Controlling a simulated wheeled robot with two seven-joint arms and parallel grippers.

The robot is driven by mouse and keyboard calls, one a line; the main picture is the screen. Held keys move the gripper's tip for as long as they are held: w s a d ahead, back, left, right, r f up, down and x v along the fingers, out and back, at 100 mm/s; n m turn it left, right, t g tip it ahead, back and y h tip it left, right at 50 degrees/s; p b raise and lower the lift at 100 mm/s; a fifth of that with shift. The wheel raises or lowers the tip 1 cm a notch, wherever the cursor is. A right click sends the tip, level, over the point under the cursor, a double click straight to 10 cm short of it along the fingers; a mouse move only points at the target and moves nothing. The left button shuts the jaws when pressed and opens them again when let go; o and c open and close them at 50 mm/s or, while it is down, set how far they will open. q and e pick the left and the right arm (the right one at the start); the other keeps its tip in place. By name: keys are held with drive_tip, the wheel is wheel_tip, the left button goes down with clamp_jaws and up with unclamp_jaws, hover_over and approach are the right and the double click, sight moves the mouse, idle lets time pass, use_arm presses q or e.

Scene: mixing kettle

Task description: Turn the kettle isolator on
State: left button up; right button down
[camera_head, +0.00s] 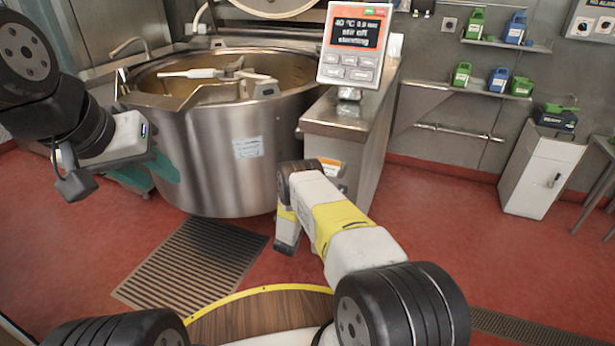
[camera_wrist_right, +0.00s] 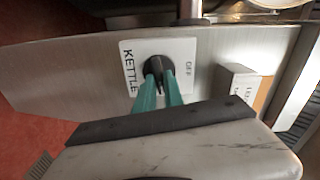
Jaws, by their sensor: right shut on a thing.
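The kettle isolator is a black knob (camera_wrist_right: 157,67) on a white plate (camera_wrist_right: 130,50) marked KETTLE and OFF, seen in the right wrist view. The plate is on a steel panel. My right gripper (camera_wrist_right: 164,84) has its two teal fingers closed on the knob, one on each side. An ON mark cannot be made out. In the head view my right arm's wrist hides the knob and the fingers. The steel kettle (camera_head: 215,145) stands left of it. My left gripper (camera_head: 150,172) hangs in front of the kettle's left side, its teal fingers apart and empty.
A control display (camera_head: 355,45) reading "stir off" stands on the steel cabinet (camera_head: 350,120). A small box with an orange side (camera_wrist_right: 238,88) sits beside the isolator plate. A floor grate (camera_head: 190,268) lies before the kettle.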

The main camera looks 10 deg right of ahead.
drive_tip(key=c, duration=1.9)
unclamp_jaws()
drive_tip(key=shift+m, duration=0.9)
drive_tip(key=o, duration=0.5)
drive_tip(key=shift+o, duration=0.2)
drive_tip(key=v, duration=0.7)
